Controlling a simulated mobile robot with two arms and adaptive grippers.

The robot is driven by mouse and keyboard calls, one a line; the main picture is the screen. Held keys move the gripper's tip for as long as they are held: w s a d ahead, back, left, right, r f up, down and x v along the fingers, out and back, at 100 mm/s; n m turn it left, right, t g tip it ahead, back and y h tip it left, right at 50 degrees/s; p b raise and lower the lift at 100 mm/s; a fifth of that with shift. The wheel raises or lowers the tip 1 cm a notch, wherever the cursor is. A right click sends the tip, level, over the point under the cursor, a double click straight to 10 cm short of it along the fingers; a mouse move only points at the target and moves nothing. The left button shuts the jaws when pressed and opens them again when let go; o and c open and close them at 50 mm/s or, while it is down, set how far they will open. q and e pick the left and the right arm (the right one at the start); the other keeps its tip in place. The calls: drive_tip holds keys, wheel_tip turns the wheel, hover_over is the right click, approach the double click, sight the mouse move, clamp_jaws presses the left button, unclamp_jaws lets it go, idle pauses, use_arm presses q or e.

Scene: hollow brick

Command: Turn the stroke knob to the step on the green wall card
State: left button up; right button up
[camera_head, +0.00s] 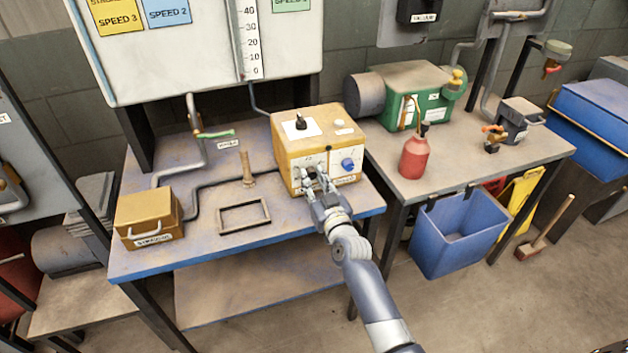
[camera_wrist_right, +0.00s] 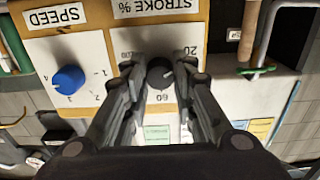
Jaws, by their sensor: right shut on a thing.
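The stroke knob (camera_wrist_right: 160,74) is black and sits on a white dial plate on the front of the yellow box (camera_head: 291,130). The "STROKE %" label (camera_wrist_right: 157,8) shows upside down in the right wrist view, with 20 and 60 readable near the knob. My right gripper (camera_head: 318,182) is shut on the knob, one finger on each side; it also shows in the wrist view (camera_wrist_right: 159,72). The knob's pointer is hard to read. The green wall card (camera_head: 292,4) is cut off at the top, its text mostly unseen. My left gripper is not in view.
A blue speed knob (camera_wrist_right: 68,80) is beside the stroke dial. Another black knob (camera_head: 301,122) is on the box top. Yellow (camera_head: 116,17) and blue (camera_head: 167,11) cards hang on the white board. A red bottle (camera_head: 414,155) stands right of the box.

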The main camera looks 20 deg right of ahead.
drive_tip(key=shift+m, duration=0.4)
drive_tip(key=m, duration=0.4)
drive_tip(key=shift+m, duration=0.4)
drive_tip(key=m, duration=0.6)
idle(0.4)
drive_tip(key=o, duration=1.1)
drive_tip(key=shift+c, duration=0.2)
drive_tip(key=s, duration=1.2)
drive_tip(key=shift+d, duration=0.15)
drive_tip(key=shift+f, duration=0.1)
